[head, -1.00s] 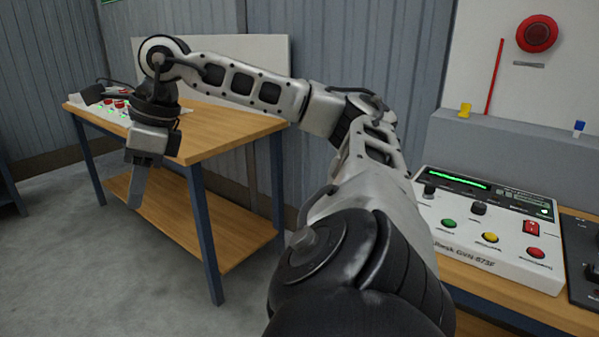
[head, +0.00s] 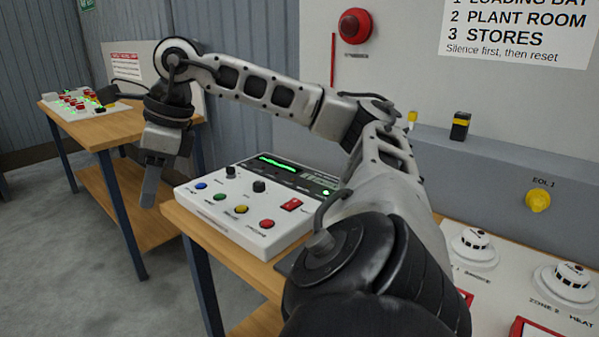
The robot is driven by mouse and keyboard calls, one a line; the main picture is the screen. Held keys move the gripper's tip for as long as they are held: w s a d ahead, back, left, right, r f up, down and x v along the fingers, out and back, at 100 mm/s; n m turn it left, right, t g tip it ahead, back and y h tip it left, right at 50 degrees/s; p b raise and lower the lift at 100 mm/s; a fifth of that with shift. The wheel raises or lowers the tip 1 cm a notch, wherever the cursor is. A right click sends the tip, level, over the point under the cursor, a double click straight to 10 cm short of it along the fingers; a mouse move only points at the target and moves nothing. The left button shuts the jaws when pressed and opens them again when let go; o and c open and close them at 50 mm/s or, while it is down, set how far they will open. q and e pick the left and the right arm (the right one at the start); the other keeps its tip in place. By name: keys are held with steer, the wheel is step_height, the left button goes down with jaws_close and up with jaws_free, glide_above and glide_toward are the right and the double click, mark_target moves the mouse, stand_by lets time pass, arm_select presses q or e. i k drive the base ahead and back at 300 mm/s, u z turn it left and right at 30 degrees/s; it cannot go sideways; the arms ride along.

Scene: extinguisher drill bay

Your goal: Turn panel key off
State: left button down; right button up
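A white control panel (head: 208,222) sits on a wooden bench in the middle of the head view. It has a lit green display, blue, green, yellow and red buttons, a red rocker switch and two dark knobs (head: 259,186). I cannot tell which control is the key. My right gripper (head: 150,190) hangs pointing down, left of this panel and apart from it. Its fingers overlap in this view, so its opening is unclear; no held thing shows. A second white panel (head: 112,108) with red buttons and green lights is on the far left table. My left gripper is out of view.
The left wooden table (head: 108,130) has a lower shelf. Detectors (head: 474,246) stand on a white board at lower right, partly behind my arm. A red round device (head: 355,26) and a yellow knob (head: 538,200) are at the back. Grey floor at left is open.

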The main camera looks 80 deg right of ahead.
mark_target(230, 170)
steer(key=k, duration=0.5)
steer(key=z, duration=1.05)
steer(key=i, duration=1.65)
